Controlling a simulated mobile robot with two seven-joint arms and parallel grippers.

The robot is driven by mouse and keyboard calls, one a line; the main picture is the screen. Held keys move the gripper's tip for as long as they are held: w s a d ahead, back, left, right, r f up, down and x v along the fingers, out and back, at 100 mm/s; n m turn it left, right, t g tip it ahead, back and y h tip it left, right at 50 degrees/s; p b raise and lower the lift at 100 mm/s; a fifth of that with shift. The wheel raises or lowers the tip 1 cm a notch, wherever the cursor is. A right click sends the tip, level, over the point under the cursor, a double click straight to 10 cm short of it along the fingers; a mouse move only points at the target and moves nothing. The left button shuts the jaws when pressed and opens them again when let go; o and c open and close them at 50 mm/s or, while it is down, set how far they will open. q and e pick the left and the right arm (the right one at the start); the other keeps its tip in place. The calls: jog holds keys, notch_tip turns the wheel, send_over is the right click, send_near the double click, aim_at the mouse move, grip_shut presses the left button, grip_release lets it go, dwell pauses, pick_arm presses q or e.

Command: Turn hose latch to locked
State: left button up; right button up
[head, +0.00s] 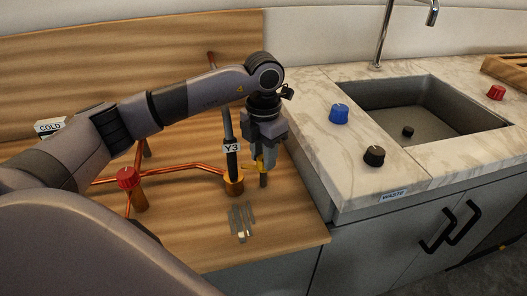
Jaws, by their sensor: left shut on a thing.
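A dark hose (230,130) with a white Y3 tag (232,147) runs down into a copper-coloured fitting (233,184) on the wooden counter. A small yellow latch (250,165) sticks out beside the hose, just above the fitting. My left gripper (263,175) points down right beside the fitting, with its fingers shut on the latch. The fingers hide part of the latch, so I cannot tell its exact angle. My right gripper is not in view.
Copper pipes (185,169) with a red valve knob (127,178) lie left of the fitting. A slotted metal plate (242,220) is in front. A marble counter at right carries a blue knob (339,113), a black knob (374,156) and a sink (430,110).

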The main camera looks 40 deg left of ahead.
pick_arm(q)
jog(key=n, duration=0.3)
jog(key=shift+r, duration=0.1)
jog(key=shift+n+p, duration=0.35)
jog(key=shift+n, duration=0.45)
jog(key=o, duration=1)
jog(key=shift+o, duration=0.2)
jog(key=shift+r, duration=3.55)
jog(key=shift+f, duration=0.1)
